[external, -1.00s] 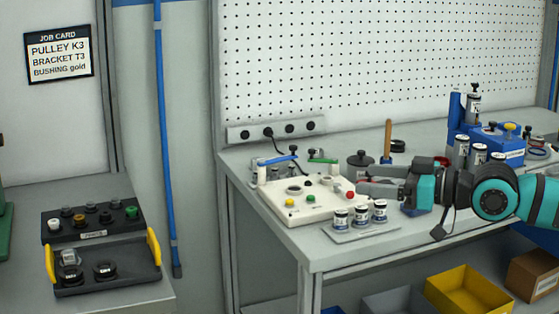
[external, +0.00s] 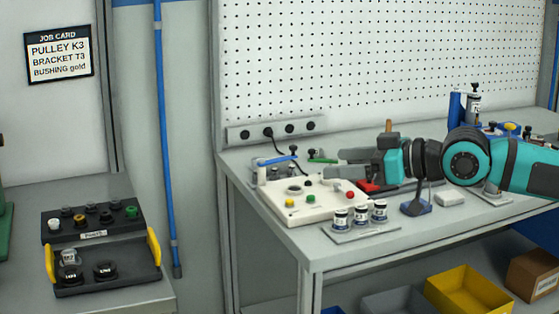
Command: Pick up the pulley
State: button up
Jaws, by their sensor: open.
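Two black round parts with pale label marks, which look like pulleys, lie in the front of the black tray (external: 130,261) at the left: one black part (external: 70,276) is left of the other (external: 105,270). Their labels are too small to read surely. A grey bracket-like part (external: 68,257) sits just behind the left one. My gripper (external: 333,164) is open over the right bench, its fingers pointing left above the back right of the white fixture plate. It appears empty and is far from the black tray.
The job card (external: 60,54) reads pulley K3, bracket T3, bushing gold. The white fixture plate (external: 318,208) has coloured knobs. Several small labelled jars (external: 360,217) stand in front. A red item (external: 370,187) lies below my gripper. A floor gap separates the two benches.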

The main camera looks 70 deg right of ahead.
jog(key=w+a+r+g, duration=0.2)
jog(key=w+r+g, duration=0.15)
jog(key=w, duration=0.95)
jog(key=g, duration=1.1)
send_over(105, 268)
notch_tip(105, 268, down, 24)
jog(key=shift+w+d+f, duration=0.1)
jog(key=shift+w+f, duration=0.05)
jog(key=shift+f, duration=0.05)
jog(key=shift+s+f, duration=0.15)
jog(key=shift+f, duration=1)
jog(key=shift+s+f, duration=0.1)
jog(key=shift+f, duration=1.5)
jog(key=shift+c, duration=0.2)
